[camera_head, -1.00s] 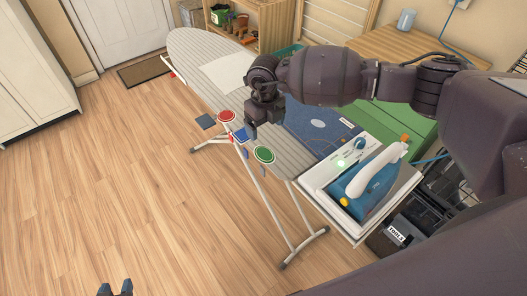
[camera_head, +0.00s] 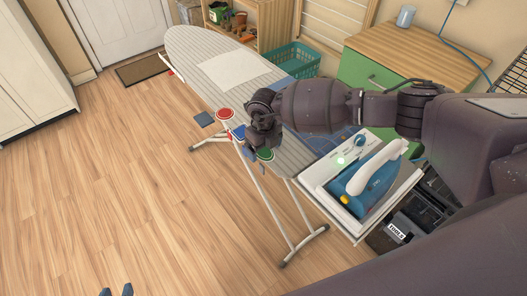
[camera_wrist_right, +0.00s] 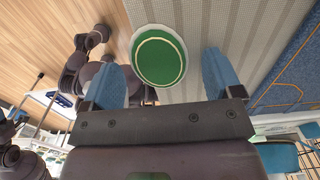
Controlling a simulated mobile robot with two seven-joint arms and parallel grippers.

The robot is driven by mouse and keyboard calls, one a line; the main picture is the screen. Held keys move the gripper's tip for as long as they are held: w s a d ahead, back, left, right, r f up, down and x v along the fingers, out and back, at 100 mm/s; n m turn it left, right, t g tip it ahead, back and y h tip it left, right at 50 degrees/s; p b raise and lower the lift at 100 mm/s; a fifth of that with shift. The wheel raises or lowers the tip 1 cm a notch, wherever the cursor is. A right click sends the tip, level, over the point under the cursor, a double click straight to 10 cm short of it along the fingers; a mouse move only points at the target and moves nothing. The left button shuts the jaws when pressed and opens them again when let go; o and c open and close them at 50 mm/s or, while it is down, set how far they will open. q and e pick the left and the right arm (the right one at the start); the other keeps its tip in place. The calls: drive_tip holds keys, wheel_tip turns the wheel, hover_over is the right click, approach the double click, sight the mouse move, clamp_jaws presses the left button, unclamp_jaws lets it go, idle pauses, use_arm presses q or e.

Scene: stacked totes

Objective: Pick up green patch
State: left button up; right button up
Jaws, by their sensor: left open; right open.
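The green patch (camera_head: 265,155) is a round green disc with a pale ring, at the near edge of the ironing board (camera_head: 190,45). In the right wrist view the green patch (camera_wrist_right: 160,56) shows between and beyond the two blue fingertips. My right gripper (camera_head: 258,148) is open and empty, close over the patch and partly hiding it in the head view. Contact cannot be told. In the wrist view my right gripper (camera_wrist_right: 163,75) has its fingers spread wide. My left gripper (camera_head: 116,291) is open at the bottom edge, over the floor, far from the patch.
A red patch (camera_head: 224,114) and a blue patch (camera_head: 239,132) lie along the same board edge. An iron (camera_head: 368,180) stands on the board's right end. Blue denim (camera_wrist_right: 290,70) lies on the board. A green cabinet (camera_head: 366,75) stands behind. The floor at left is clear.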

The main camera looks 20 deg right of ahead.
idle(0.4)
drive_tip(key=c, duration=1)
